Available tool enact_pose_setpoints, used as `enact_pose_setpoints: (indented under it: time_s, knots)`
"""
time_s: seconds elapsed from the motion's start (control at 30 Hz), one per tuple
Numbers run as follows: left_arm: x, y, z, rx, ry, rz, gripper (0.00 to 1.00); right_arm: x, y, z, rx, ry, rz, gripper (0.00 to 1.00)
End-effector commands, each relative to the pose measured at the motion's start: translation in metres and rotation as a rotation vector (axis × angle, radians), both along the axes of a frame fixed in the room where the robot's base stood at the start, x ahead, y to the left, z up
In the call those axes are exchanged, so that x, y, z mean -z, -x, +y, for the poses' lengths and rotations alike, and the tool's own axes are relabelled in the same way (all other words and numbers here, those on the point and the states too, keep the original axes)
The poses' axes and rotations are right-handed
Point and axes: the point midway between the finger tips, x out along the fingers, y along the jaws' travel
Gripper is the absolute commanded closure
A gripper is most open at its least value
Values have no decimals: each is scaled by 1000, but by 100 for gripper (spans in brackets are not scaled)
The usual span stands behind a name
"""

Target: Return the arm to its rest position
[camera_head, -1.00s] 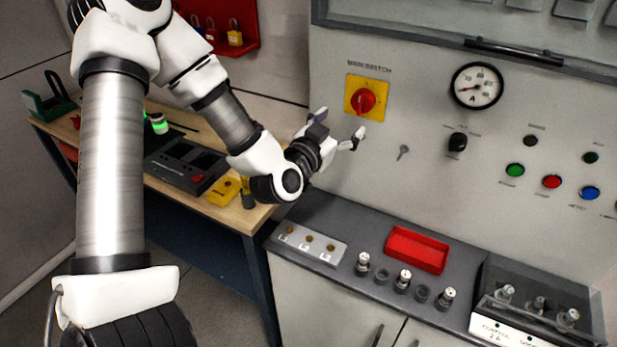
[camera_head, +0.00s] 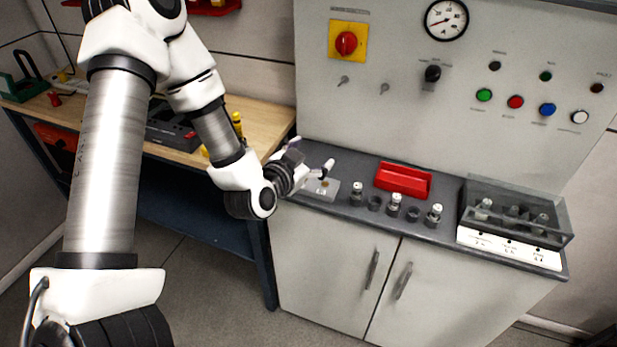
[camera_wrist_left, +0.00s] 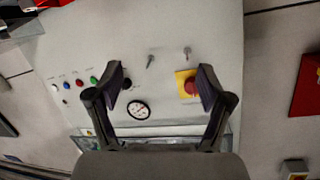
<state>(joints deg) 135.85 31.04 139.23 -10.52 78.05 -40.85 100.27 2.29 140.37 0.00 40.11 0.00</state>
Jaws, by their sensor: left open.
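My left arm comes in from the left in the head view. Its gripper (camera_head: 312,160) is open and empty, in front of the cabinet, by the left end of the ledge. It appears over the small grey block with brass studs and hides part of it. In the left wrist view the two fingers (camera_wrist_left: 160,92) stand wide apart with nothing between them, facing the grey panel (camera_wrist_left: 160,40). The red rotary switch on its yellow plate (camera_head: 347,41) is above the gripper; it also shows beside a finger in the wrist view (camera_wrist_left: 190,84). My right gripper is not in view.
A red tray (camera_head: 403,181), several small cylindrical fuses and a clear-sided box (camera_head: 516,211) stand on the ledge. A wooden workbench (camera_head: 262,128) with tools is behind my arm at left. The floor before the cabinet doors (camera_head: 330,262) is clear.

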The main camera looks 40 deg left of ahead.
Motion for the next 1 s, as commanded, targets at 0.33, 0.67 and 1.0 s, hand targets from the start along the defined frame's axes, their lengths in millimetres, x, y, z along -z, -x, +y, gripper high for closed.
enact_pose_setpoints:
  time_s: [0.33,0.67,1.0]
  knots:
    - [32,5,-7,19,-9,59,21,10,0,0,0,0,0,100]
    - [31,5,-7,18,-9,58,21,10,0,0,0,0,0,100]
    - [121,37,-35,105,-81,260,21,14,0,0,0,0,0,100]
